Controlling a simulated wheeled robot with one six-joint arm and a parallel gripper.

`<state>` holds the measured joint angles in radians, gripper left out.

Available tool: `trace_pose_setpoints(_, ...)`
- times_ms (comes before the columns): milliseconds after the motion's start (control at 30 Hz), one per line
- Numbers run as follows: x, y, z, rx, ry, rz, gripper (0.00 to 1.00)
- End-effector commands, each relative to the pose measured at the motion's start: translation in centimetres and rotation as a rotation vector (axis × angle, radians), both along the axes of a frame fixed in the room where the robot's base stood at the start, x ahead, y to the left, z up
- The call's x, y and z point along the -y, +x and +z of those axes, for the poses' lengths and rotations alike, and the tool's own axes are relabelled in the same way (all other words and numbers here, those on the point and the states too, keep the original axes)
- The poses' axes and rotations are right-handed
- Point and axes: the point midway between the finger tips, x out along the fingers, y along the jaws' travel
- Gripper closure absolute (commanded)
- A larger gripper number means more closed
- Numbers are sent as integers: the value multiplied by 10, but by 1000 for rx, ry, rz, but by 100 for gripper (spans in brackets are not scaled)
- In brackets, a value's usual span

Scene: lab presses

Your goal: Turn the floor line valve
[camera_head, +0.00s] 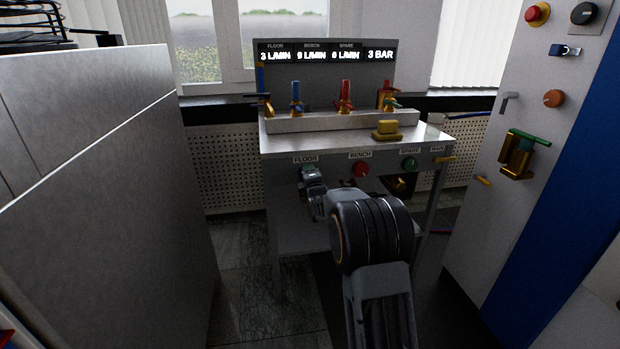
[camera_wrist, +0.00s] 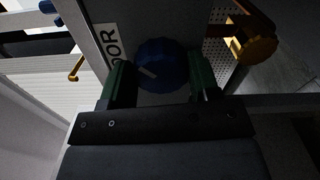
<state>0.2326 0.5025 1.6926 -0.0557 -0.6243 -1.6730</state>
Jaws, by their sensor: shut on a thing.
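The floor line valve is a round blue knob (camera_wrist: 165,58) with a pale pointer mark, next to a label (camera_wrist: 115,45) that reads in part "OOR". My gripper (camera_wrist: 162,84) has its two dark green fingers on either side of the knob and is shut on it. In the head view, my gripper (camera_head: 311,178) is at the panel just under the FLOOR label (camera_head: 305,160) and hides most of the knob.
A red BENCH knob (camera_head: 361,169) and a green SPARE knob (camera_head: 409,164) sit to the right on the same panel. A yellow MAIN handle (camera_head: 445,159) is at the right end. A large grey cabinet (camera_head: 90,150) stands left; a control panel (camera_head: 500,120) stands right.

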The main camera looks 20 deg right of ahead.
Motion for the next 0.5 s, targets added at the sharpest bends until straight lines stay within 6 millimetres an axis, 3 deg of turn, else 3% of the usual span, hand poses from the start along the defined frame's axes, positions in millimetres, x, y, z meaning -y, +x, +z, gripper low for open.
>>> trace_pose_setpoints(433, 0, 0, 2, 3, -7, 1, 68)
trace_pose_setpoints(467, 0, 0, 2, 3, -7, 1, 41)
trace_pose_setpoints(500, 0, 0, 2, 3, -7, 1, 37)
